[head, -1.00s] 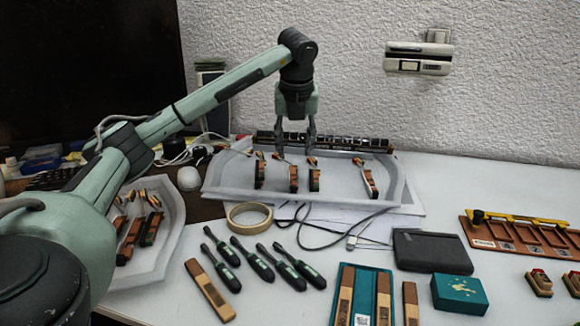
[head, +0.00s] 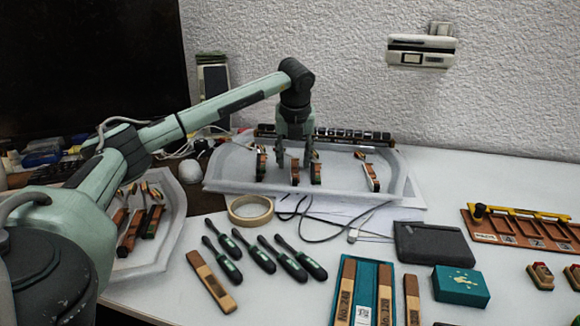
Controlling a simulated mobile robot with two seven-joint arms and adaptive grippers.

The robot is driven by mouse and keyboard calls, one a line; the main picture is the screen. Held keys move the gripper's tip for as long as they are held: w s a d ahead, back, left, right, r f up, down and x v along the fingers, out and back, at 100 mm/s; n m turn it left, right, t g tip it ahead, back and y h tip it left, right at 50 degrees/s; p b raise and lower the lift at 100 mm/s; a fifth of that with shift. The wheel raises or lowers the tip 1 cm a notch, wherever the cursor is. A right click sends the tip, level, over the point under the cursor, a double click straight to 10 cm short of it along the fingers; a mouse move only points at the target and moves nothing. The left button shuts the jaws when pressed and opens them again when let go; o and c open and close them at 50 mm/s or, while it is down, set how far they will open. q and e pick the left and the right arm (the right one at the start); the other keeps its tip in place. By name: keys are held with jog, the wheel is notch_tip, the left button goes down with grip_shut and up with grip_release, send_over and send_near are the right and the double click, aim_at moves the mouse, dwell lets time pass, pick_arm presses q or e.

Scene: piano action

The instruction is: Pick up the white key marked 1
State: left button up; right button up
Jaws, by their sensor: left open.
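I cannot make out a white key marked 1 in the head view; no piece shows that marking legibly. My left gripper (head: 293,164) points straight down over the back grey tray (head: 228,181), with its fingers spread. A small brown and black upright piece (head: 294,174) stands between or just behind the fingertips; I cannot tell whether they touch it. Similar pieces stand to its left (head: 261,165), close to its right (head: 316,173) and farther right (head: 371,178). My right gripper is not in view.
A dark rail (head: 350,135) runs along the tray's back. A second grey tray (head: 172,232) is at left. Tape (head: 249,208), several screwdrivers (head: 264,259), wooden sticks (head: 211,281), a black box (head: 433,247), a teal box (head: 461,286) and a numbered rack (head: 522,238) crowd the table.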

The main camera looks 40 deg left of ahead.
pick_arm(q)
jog(key=shift+f, duration=0.2)
grip_shut()
dwell(0.3)
jog(key=shift+r, duration=0.15)
